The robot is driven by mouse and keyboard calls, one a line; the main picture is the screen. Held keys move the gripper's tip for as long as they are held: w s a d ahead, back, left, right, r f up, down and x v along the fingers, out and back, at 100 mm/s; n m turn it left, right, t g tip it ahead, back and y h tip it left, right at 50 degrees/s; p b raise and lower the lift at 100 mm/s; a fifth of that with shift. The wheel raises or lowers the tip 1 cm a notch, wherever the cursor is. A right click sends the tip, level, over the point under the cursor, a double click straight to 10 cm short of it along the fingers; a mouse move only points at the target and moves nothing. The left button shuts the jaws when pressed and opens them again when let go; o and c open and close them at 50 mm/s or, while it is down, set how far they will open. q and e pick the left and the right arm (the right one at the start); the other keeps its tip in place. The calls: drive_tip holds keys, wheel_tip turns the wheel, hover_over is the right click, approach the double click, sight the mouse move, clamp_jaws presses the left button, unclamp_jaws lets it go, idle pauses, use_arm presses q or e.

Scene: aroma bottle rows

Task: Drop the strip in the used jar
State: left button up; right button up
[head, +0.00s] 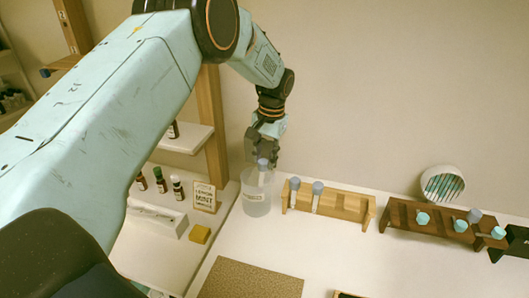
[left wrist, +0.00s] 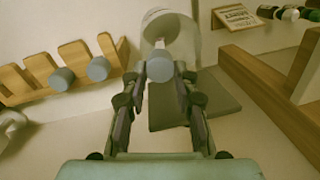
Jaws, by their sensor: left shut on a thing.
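My left gripper (head: 263,153) is shut on a strip with a grey-blue cap (head: 263,164), pointing down at the mouth of the clear used jar (head: 257,200). The cap also shows between the fingertips in the left wrist view (left wrist: 160,69). The pale strip below the cap overlaps the jar's upper part; how deep it sits inside is hard to tell. The jar stands upright on the white table, with a pale label, and shows behind the fingers in the left wrist view (left wrist: 186,42). My right gripper is not in view.
A light wooden rack (head: 345,205) holding two grey-blue-capped strips stands right of the jar. A dark rack (head: 402,216) with capped strips is farther right. A sign (head: 204,197), small bottles (head: 160,180) and a yellow block (head: 200,234) are left. A tan mat (head: 250,281) lies in front.

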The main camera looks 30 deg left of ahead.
use_arm(q)
drive_tip(key=shift+w+f, duration=0.15)
drive_tip(key=shift+f, duration=0.1)
drive_tip(key=shift+a, duration=0.1)
drive_tip(key=shift+r, duration=0.1)
drive_tip(key=o, duration=0.6)
drive_tip(key=shift+s+r, duration=0.1)
drive_tip(key=shift+s, duration=0.15)
drive_tip(key=o, duration=0.3)
drive_tip(key=shift+w, duration=0.1)
drive_tip(key=shift+o, duration=0.3)
drive_tip(key=shift+w, duration=0.15)
